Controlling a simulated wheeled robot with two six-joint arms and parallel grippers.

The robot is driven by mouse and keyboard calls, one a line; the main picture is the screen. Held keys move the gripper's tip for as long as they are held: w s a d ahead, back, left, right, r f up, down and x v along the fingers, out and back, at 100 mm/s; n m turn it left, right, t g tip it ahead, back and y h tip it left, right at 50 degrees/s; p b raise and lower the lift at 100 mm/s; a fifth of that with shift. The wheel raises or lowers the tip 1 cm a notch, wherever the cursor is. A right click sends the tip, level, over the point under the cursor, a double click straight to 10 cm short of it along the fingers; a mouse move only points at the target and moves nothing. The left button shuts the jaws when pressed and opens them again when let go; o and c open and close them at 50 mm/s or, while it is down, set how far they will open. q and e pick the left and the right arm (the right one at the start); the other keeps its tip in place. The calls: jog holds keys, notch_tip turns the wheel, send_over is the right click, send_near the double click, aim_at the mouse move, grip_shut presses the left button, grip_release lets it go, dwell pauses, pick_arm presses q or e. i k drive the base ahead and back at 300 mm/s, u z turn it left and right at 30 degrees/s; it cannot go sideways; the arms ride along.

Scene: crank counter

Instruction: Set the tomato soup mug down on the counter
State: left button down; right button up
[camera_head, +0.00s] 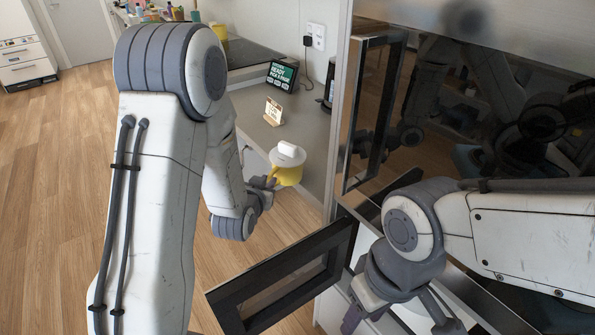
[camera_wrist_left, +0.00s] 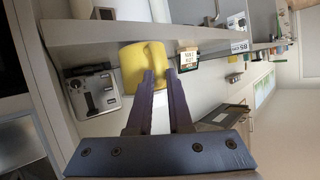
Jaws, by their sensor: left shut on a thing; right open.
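The yellow mug (camera_head: 284,177) is at the end of my left arm, by the front edge of the grey counter (camera_head: 298,122) in the head view. It looks roughly upright. My left gripper (camera_head: 268,184) is shut on it. The wrist view shows the mug (camera_wrist_left: 134,66) beyond the two dark fingers (camera_wrist_left: 161,76); the exact grip is partly hidden. Whether the mug touches the counter, I cannot tell. My right gripper (camera_head: 402,318) is open at the bottom of the head view.
A small tan sign (camera_head: 273,111) and a dark screen with green text (camera_head: 282,74) stand on the counter. A black-framed door (camera_head: 280,285) hangs open in front, between my arms. A tall dark glossy cabinet front (camera_head: 470,95) bounds the right side. Bare counter lies behind the mug.

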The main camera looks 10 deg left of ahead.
aim_at(311, 165)
jog(key=u, duration=0.45)
jog(key=k, duration=1.05)
jog(key=u, duration=0.65)
jog(key=i, duration=1.1)
jog(key=z, duration=0.8)
jog(key=i, duration=0.3)
jog(key=z, duration=0.2)
